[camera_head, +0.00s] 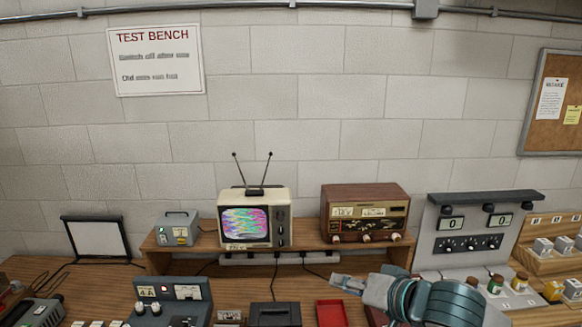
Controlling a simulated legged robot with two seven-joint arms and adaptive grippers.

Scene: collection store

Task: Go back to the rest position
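My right gripper (343,281) reaches in from the lower right, over the front of the wooden bench (40,268). It points left and shows above a red tray (331,313). The fingers are small and seen edge-on, so I cannot tell whether they are open or shut. No held object can be made out. My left gripper is not in view.
A wooden shelf (290,257) carries a small television (254,218), a brown radio (366,213) and a grey box (177,229). A grey meter panel (468,243) stands right of my arm. Dark instruments (172,298) and a black box (273,314) crowd the front.

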